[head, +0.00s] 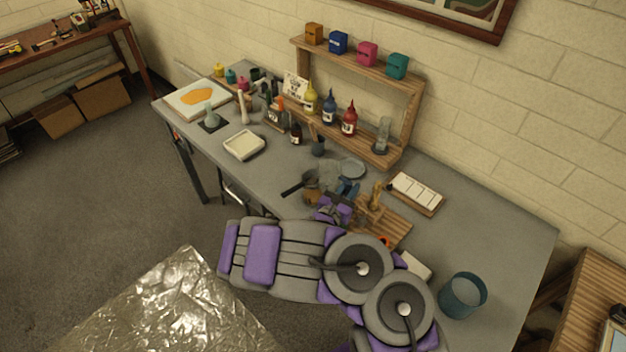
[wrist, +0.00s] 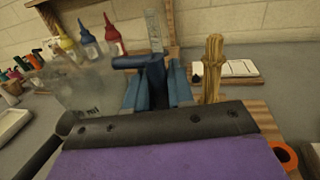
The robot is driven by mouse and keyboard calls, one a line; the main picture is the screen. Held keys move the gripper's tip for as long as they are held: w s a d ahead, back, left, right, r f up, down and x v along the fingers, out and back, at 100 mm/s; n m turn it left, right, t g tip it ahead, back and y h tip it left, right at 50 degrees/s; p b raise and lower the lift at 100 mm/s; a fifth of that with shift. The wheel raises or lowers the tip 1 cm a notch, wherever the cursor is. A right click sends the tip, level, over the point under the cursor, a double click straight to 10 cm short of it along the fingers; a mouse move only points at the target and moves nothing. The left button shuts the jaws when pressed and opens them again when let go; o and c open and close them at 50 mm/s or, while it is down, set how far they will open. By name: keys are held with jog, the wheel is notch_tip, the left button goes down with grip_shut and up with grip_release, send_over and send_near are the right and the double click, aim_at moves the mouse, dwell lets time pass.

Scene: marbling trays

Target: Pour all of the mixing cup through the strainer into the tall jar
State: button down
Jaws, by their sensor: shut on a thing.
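My gripper (wrist: 155,90) has blue fingers shut on what looks like the dark handle of the clear mixing cup (wrist: 88,88), which carries "ml" lettering. In the head view the cup (head: 329,172) is a pale, see-through shape beside my gripper (head: 347,187), over the worktable. A dark strainer handle (head: 292,187) sticks out left of the cup; its end also shows low left in the wrist view (wrist: 40,155). A brownish shape (head: 312,195) sits below the cup; I cannot tell whether it is the strainer bowl or the tall jar. The cup's contents and tilt are unclear.
Behind stand a wooden rack (head: 408,112) with bottles and a graduated cylinder (head: 382,135). A bundle of sticks (wrist: 213,68) stands close right of my gripper. The right table top is mostly clear.

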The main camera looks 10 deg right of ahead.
jog(key=shift+r, duration=0.1)
dwell(0.4)
jog(key=shift+r+p, duration=1.15)
jog(key=shift+r, duration=0.75)
dwell(0.9)
